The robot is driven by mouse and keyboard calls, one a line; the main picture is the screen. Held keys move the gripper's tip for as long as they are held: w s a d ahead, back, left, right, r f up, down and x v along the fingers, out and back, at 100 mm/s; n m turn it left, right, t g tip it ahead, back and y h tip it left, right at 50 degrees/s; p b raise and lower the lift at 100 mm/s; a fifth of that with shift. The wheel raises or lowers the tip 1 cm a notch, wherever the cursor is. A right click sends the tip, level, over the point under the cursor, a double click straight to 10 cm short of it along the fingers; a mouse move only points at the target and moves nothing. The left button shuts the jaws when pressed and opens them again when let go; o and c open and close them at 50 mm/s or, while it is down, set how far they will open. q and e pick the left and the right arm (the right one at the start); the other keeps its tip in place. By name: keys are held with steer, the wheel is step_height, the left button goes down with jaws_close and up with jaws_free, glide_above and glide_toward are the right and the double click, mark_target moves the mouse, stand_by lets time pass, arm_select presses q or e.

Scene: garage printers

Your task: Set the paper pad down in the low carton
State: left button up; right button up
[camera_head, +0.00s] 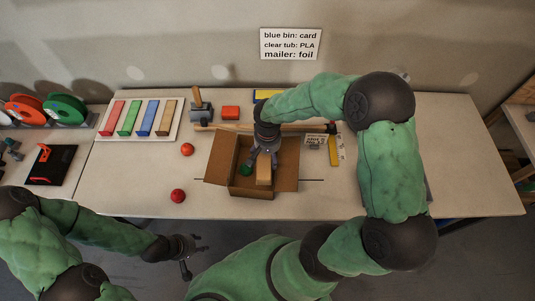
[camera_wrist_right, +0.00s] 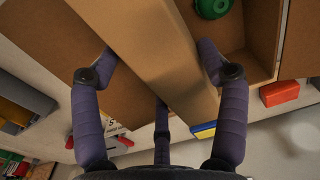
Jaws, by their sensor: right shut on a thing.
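The low carton (camera_head: 286,165) stands open on the table, its flaps folded out. My right gripper (camera_head: 264,157) is over the carton, pointing down, and shut on the tan, block-shaped paper pad (camera_head: 264,172). In the right wrist view the pad (camera_wrist_right: 150,45) runs between the fingers of the gripper (camera_wrist_right: 158,80), with the carton's brown inside (camera_wrist_right: 245,62) beyond it. Whether the pad touches the carton floor is hard to tell. A green round thing (camera_head: 246,169) lies in the carton beside the pad. My left gripper (camera_head: 190,255) is open and empty, off the table's front edge.
Two red balls, one of them near the front edge (camera_head: 178,196), lie left of the carton. A tray of coloured bars (camera_head: 112,134) stands further left. The table's right end is clear.

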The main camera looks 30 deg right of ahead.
steer(key=shift+f+b, duration=0.3)
steer(key=shift+f, duration=0.25)
steer(key=o, duration=1)
step_height(320, 180, up, 12)
steer(key=shift+r, duration=0.1)
